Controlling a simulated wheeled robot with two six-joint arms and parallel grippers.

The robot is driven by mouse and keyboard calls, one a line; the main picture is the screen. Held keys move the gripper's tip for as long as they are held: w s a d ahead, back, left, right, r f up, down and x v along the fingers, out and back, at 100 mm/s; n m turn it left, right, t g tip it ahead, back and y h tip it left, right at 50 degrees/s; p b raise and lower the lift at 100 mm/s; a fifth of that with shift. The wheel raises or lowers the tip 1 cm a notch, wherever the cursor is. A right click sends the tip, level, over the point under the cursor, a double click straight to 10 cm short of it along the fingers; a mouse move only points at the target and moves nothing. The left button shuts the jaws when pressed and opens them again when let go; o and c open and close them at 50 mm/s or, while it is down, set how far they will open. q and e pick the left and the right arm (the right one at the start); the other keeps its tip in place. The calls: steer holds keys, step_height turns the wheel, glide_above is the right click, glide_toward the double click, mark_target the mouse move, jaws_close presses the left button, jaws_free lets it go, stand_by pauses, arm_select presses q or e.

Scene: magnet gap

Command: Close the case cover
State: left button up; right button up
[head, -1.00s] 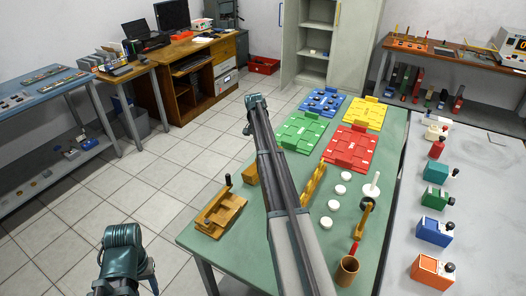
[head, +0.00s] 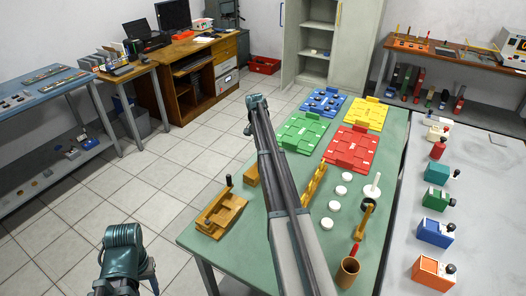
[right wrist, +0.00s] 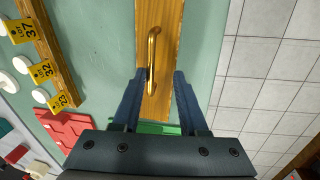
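A flat wooden piece with a brass bar handle (right wrist: 152,62) lies below my right gripper (right wrist: 158,98) in the right wrist view. I cannot tell if it is the case cover. The blue-grey fingers stand apart on either side of the wood, with nothing gripped between them. In the head view my right arm reaches over the green table to its tip (head: 257,102) and hides part of a wooden block (head: 251,173). My left gripper (head: 124,240) hangs over the floor left of the table. Its fingers are too unclear to judge.
Green (head: 300,131), red (head: 350,148), yellow (head: 364,114) and blue (head: 323,102) panels lie at the table's far end. A wooden rack with lot tags (right wrist: 48,50), white discs (head: 334,206) and a brown cup (head: 347,272) stand right of my arm.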

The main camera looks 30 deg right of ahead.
step_height(320, 180, up, 13)
steer(key=w+a+p, duration=0.1)
steer(key=w+p, duration=0.1)
steer(key=p, duration=1.1)
steer(key=shift+r, duration=0.2)
steer(key=s+a+n, duration=0.3)
steer(key=a, duration=0.7)
steer(key=s+a+n, duration=0.2)
steer(key=s+a, duration=0.2)
steer(key=a, duration=0.6)
steer(key=s+a+n+t, duration=0.1)
steer(key=s+a+n, duration=1.1)
steer(key=s+a, duration=1.3)
steer(key=shift+s+a+n+t, duration=0.2)
steer(key=shift+s+n+t, duration=0.1)
steer(key=shift+s, duration=0.6)
